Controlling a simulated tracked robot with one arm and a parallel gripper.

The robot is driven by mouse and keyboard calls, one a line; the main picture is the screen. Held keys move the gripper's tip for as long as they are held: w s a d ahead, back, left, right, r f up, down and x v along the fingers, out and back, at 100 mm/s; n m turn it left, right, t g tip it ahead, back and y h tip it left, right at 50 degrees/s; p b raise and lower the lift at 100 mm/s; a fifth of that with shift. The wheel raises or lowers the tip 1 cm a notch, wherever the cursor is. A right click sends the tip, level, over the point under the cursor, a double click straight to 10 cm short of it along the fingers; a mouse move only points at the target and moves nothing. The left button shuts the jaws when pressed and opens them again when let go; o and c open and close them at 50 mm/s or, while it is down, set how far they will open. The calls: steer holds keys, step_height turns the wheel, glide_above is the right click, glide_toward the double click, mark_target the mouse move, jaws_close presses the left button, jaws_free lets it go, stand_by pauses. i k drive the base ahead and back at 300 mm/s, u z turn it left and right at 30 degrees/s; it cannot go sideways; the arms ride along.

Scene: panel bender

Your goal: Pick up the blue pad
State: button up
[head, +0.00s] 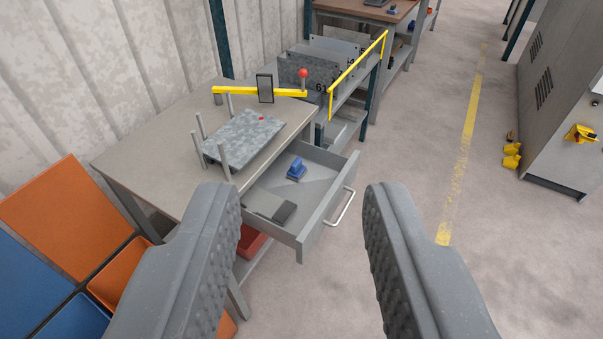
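A small blue pad (297,169) lies in the open grey drawer (327,158) of the workbench, toward its back. A dark grey flat block (284,213) lies in the same drawer, nearer to me. My gripper (302,215) is open, its two grey ribbed fingers wide apart and empty. The fingers are in the foreground, with the drawer showing between and beyond them. They appear well short of the pad.
The workbench (165,145) holds a metal plate (245,135) between upright posts and a yellow bar (235,90) with a red knob. Orange and blue bins (65,215) stand at the left. A grey cabinet (560,95) stands at the right. Floor (420,150) between is clear.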

mark_target(296, 171)
steer(key=z, duration=0.1)
steer(key=i, duration=0.95)
steer(key=u, duration=2.55)
steer(key=k, duration=1.2)
steer(key=z, duration=1)
